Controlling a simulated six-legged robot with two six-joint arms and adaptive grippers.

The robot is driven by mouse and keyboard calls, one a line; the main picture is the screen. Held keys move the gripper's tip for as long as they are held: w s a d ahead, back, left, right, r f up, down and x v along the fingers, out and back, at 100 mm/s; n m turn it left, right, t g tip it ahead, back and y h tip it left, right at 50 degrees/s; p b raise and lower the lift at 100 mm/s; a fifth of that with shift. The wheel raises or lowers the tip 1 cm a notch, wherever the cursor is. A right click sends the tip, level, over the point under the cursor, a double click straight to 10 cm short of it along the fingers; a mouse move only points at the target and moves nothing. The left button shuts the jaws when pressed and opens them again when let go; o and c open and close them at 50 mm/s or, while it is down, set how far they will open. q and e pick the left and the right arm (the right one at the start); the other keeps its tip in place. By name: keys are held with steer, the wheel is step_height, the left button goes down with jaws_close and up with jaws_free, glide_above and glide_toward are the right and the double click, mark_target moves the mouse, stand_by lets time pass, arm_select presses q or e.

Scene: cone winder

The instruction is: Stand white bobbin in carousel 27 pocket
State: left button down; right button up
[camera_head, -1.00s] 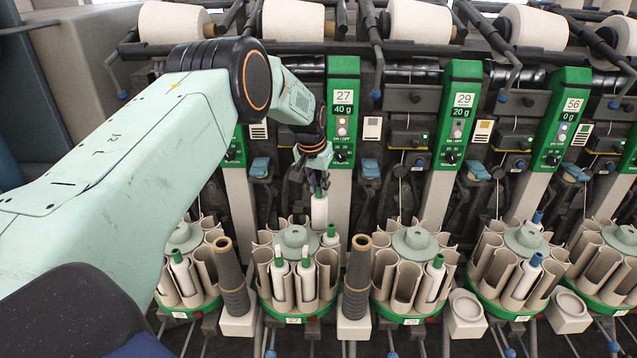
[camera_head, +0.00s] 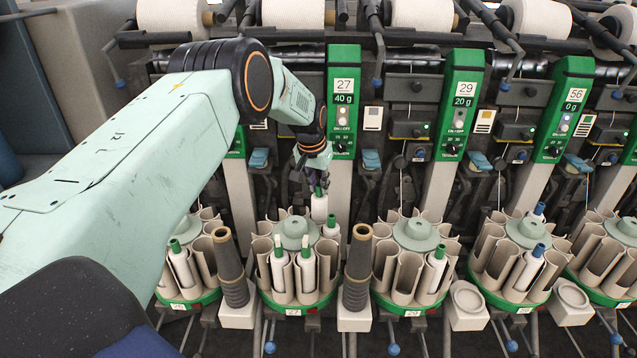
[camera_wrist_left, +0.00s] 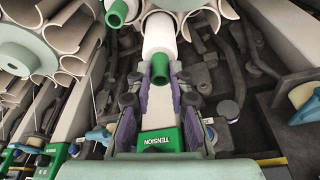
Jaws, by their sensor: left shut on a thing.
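My left gripper (camera_head: 317,181) is shut on a white bobbin (camera_head: 319,207) with a green top. It holds the bobbin upright at the back of carousel 27 (camera_head: 294,309), behind the hub. The bobbin's lower end is hidden behind the hub and pockets in the head view. In the left wrist view the purple-padded fingers (camera_wrist_left: 160,90) are around the green tip, and the white bobbin body (camera_wrist_left: 158,36) extends away toward the pockets. Carousel 27 also holds two white bobbins with green tops (camera_head: 292,268) at the front and one at back right (camera_head: 331,228). My right gripper is not in view.
Carousel 29 (camera_head: 412,309) stands to the right with a green-topped bobbin. Another carousel (camera_head: 188,303) is at the left. Dark tapered posts (camera_head: 231,268) (camera_head: 357,267) flank carousel 27. The green panel marked 27 (camera_head: 344,100) rises close behind the gripper.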

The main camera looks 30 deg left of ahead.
mark_target(318, 195)
arm_select(q)
steer(key=shift+b+x, duration=0.45)
steer(key=shift+x, duration=0.4)
steer(key=shift+s+f+b, duration=0.2)
steer(key=shift+f+b, duration=0.4)
steer(key=shift+f, duration=0.5)
steer(key=shift+w, duration=0.1)
steer(key=shift+f, duration=0.1)
steer(key=shift+f+b, duration=0.9)
steer(key=c, duration=1.3)
jaws_free()
steer(key=shift+r, duration=0.1)
steer(key=shift+o, duration=0.8)
